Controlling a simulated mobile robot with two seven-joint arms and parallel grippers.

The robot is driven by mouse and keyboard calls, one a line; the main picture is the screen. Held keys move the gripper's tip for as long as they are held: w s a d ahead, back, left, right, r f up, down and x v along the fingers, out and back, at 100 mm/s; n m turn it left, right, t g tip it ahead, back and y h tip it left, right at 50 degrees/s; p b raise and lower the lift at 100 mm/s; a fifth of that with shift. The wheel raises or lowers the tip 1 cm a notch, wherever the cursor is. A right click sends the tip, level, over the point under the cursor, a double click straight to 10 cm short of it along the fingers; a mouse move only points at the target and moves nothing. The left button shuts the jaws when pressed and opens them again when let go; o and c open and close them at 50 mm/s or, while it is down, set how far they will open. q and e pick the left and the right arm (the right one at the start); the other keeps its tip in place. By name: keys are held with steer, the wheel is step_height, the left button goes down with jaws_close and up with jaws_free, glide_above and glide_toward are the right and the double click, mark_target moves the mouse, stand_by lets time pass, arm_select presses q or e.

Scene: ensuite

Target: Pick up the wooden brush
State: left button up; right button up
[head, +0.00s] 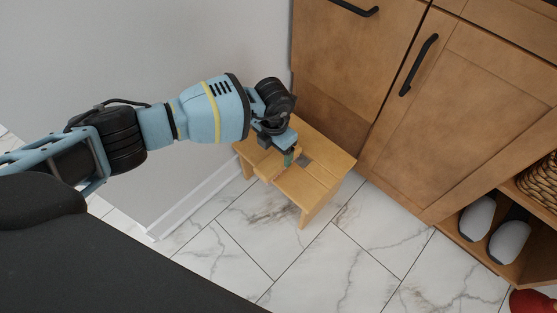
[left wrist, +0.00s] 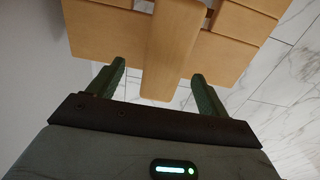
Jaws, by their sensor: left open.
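The wooden brush (left wrist: 172,45) appears in the left wrist view as a long, plain light-wood bar. It lies across the top of a wooden stool (left wrist: 105,32), and its near end sticks out past the stool's edge. In the head view the stool (head: 325,165) stands against the cabinet, and the brush (head: 266,168) is partly hidden by my arm. My left gripper (left wrist: 158,74) is open, with one green finger on each side of the brush's near end and gaps on both sides. In the head view the left gripper (head: 289,158) is over the stool top. My right gripper is not seen.
Wooden cabinets (head: 460,110) with black handles stand behind and right of the stool. A grey wall (head: 190,45) is on the left. Grey slippers (head: 477,218) and a wicker basket (head: 540,180) sit in the open shelf. The marble-tiled floor (head: 330,260) in front is clear.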

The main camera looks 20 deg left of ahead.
mark_target(277, 158)
arm_select(q)
steer(key=f+b, duration=0.1)
steer(key=f, duration=0.2)
steer(key=f+b, duration=0.1)
steer(key=shift+d+f+b, duration=0.25)
steer(key=shift+d+b, duration=0.1)
steer(key=shift+d, duration=0.05)
steer(key=shift+f, duration=0.25)
steer(key=c, duration=1.2)
steer(key=shift+r, duration=0.15)
